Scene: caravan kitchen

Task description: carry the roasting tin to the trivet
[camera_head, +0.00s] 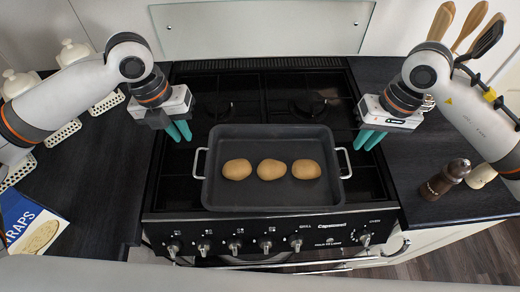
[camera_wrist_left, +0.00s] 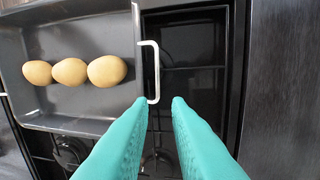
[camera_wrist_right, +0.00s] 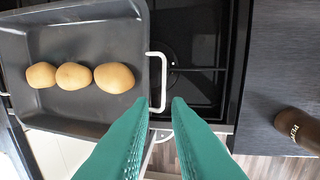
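The dark grey roasting tin (camera_head: 275,195) sits on the hob and holds three potatoes (camera_head: 271,169) in a row. It has a white handle at each end, the left one (camera_head: 199,163) and the right one (camera_head: 344,162). My left gripper (camera_head: 178,131) is open and empty, up and left of the left handle. In the left wrist view that handle (camera_wrist_left: 156,72) shows just beyond the fingertips. My right gripper (camera_head: 369,140) is open and empty, up and right of the right handle, which shows beyond its fingertips in the right wrist view (camera_wrist_right: 163,82).
The black cooker (camera_head: 270,226) has knobs along its front. Dark worktops flank it. On the left are white lidded jars (camera_head: 72,52), white perforated pieces (camera_head: 62,132) and a wraps packet (camera_head: 30,225). A brown pepper mill (camera_head: 445,180) and wooden utensils (camera_head: 470,25) are on the right.

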